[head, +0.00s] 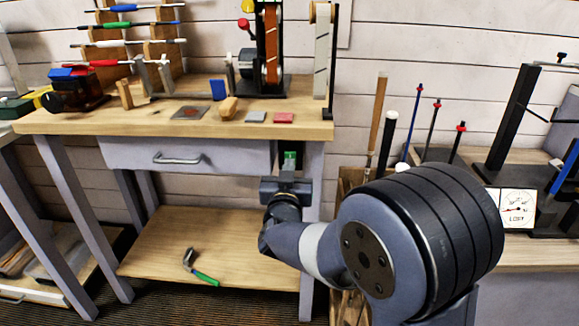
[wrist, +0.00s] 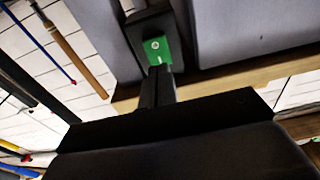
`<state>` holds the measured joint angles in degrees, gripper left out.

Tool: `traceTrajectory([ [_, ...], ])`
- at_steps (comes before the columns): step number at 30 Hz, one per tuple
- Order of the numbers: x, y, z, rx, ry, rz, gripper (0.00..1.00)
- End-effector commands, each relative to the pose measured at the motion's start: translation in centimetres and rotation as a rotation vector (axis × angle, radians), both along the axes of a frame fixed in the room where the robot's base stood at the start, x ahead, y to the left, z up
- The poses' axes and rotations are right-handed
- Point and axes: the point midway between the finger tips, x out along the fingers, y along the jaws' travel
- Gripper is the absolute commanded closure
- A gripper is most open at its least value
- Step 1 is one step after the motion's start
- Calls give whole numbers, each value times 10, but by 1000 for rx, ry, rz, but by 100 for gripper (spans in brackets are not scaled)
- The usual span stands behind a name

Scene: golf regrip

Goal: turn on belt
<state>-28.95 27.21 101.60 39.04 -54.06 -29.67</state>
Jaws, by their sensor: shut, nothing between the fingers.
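The belt machine (head: 271,45) stands at the back of the workbench, with an upright orange-brown belt on a black frame. A green button (head: 290,158) is on a dark switch box under the bench's front edge, right of the drawer. In the wrist view the green button (wrist: 158,49) has a small pale mark, and the dark box (wrist: 150,28) surrounds it. My gripper (head: 287,172) is shut and empty, just below the button. In the wrist view my shut fingertips (wrist: 158,73) reach the button's lower edge; I cannot tell whether they touch it.
The workbench (head: 180,121) overhangs my gripper, with a drawer (head: 185,155) to the left. A lower shelf (head: 160,250) holds a green-handled tool (head: 203,268). Several clubs stand in a wooden bin (head: 350,180) to the right, close to my arm.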

Motion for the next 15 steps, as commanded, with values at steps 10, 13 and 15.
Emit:
traceTrajectory([
  [10,19,-1,2,0,1,0,100],
  [13,19,-1,2,0,1,1,100],
  [15,19,-1,2,0,1,0,100],
])
